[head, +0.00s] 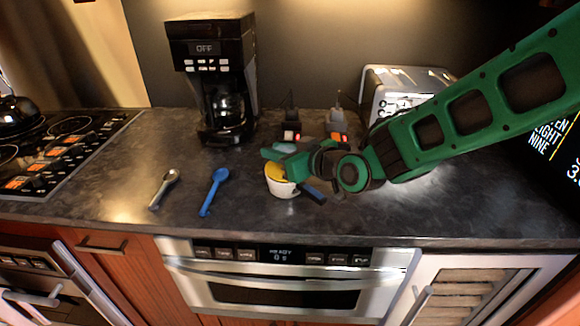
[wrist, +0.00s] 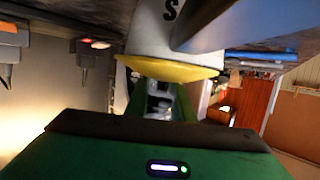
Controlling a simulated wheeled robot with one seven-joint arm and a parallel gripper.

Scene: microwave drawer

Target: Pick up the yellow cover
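The yellow cover (head: 275,173) sits on top of a white cup (head: 284,188) on the dark counter, in the middle of the head view. Part of it is hidden behind my gripper (head: 291,173). My gripper is low beside the cup, with its two fingers spread apart, one behind the cover and one to its front right. In the wrist view, the cover (wrist: 172,71) shows as a yellow rim close in front of the gripper, with the white cup (wrist: 150,35) above it. I cannot tell whether a finger touches the cover.
A blue spoon (head: 214,190) and a metal spoon (head: 164,189) lie left of the cup. A coffee maker (head: 213,75), two small devices with red lights (head: 291,134) and a toaster (head: 400,92) stand behind. The microwave drawer (head: 290,285) is below the counter edge.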

